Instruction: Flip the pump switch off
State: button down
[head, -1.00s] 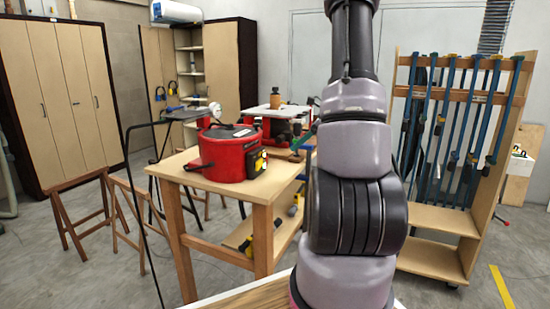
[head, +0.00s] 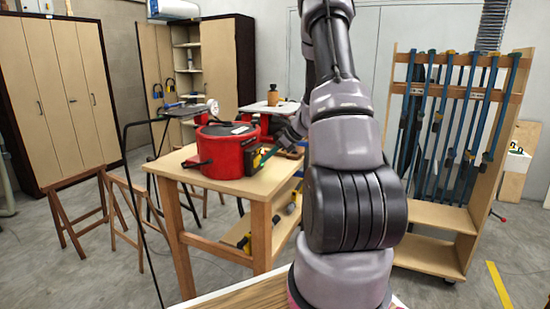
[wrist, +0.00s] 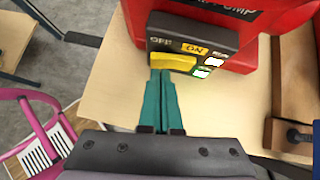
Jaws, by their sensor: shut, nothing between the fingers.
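The red pump (head: 222,155) stands on a wooden table. In the wrist view, the red pump body (wrist: 262,18) carries a dark switch panel (wrist: 222,42) marked OFF on the left and ON on the right, the ON label being orange. A yellow switch (wrist: 172,62) sits below the labels. My gripper (wrist: 161,72) is shut and empty, its teal fingertips at the lower edge of the yellow switch; I cannot tell whether they touch it. In the head view, my gripper (head: 266,156) is at the pump's right side, and the panel is mostly hidden.
The wooden table (head: 240,186) has some bare top in front of the pump. A wooden clamp-like piece (wrist: 294,90) lies to the right in the wrist view. A clamp rack (head: 440,215) stands to the right.

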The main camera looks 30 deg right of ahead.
jog(key=shift+w+a, duration=0.15)
jog(key=shift+a, duration=0.1)
jog(key=shift+w+a, duration=0.15)
jog(key=shift+a, duration=0.2)
jog(key=shift+d, duration=0.2)
jog(key=shift+w+d, duration=0.35)
jog(key=shift+d, duration=0.25)
